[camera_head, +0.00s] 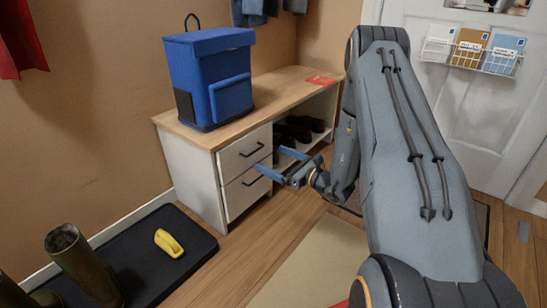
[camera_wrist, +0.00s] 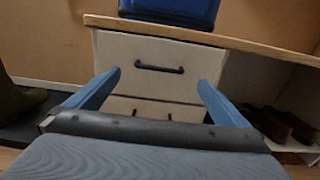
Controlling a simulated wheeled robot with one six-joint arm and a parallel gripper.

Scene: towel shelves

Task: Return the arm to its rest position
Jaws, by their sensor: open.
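My gripper (camera_head: 280,163) is open and empty, its two blue fingers pointing at the white drawers of the bench. In the wrist view, my gripper (camera_wrist: 155,88) has its fingers spread wide, with the upper drawer (camera_wrist: 160,68) and its dark handle between and beyond them. A lower drawer (camera_head: 246,189) is partly hidden behind a finger. Both drawers look shut. My grey arm reaches from the lower right of the head view up and then down to the gripper.
A blue backpack (camera_head: 208,80) stands on the bench top (camera_head: 277,91). Shoes (camera_head: 293,130) sit in the open shelf. A black mat (camera_head: 157,247) holds boots (camera_head: 82,262) and a yellow object (camera_head: 169,243). A white door (camera_head: 457,108) stands behind my arm. Wooden floor (camera_head: 277,230) is clear before the drawers.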

